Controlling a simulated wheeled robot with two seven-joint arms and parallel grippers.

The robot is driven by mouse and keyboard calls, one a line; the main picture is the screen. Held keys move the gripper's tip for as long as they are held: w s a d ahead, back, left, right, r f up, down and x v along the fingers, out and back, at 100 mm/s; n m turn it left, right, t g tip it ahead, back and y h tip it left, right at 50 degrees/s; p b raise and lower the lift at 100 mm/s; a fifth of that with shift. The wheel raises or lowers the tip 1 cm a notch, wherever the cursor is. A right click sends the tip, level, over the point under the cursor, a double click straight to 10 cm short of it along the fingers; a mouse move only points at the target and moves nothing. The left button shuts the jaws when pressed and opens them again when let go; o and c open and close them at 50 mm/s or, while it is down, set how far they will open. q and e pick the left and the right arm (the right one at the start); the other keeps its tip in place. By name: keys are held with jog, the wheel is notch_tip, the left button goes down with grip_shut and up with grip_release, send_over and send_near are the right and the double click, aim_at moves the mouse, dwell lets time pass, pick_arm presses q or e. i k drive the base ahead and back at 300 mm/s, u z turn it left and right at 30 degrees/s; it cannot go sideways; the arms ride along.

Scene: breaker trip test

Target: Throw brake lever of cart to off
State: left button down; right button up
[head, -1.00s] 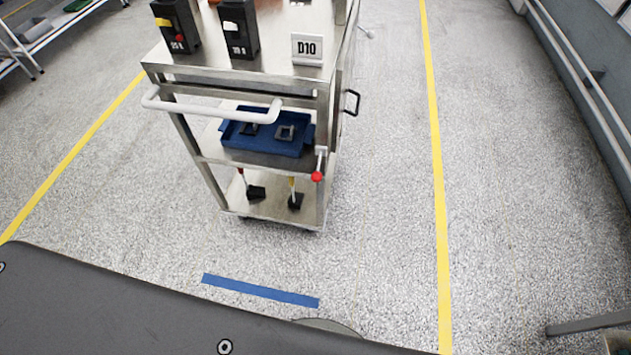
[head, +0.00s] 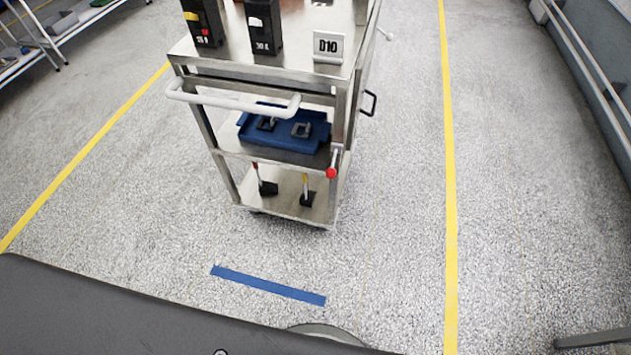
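The metal cart (head: 345,88) stands upright on the floor ahead of me, a little left of the picture's middle. The brake lever (head: 331,172) is at the cart's near right corner post, a short light rod with a red knob at its lower end. A white push handle (head: 232,103) runs across the cart's near side, above and left of the lever. Neither of my grippers is in view, and nothing touches the lever.
Two black breaker boxes (head: 264,28) and a D10 sign (head: 328,46) stand on the cart top. A blue tray (head: 285,128) is on a shelf. A blue tape strip (head: 267,286) and yellow lines (head: 450,200) mark the floor. A shelf rack (head: 40,40) is far left. Floor around the cart is clear.

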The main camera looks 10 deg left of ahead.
aim_at(330, 172)
jog(key=k, duration=0.2)
jog(key=z, duration=0.75)
jog(key=i, duration=0.5)
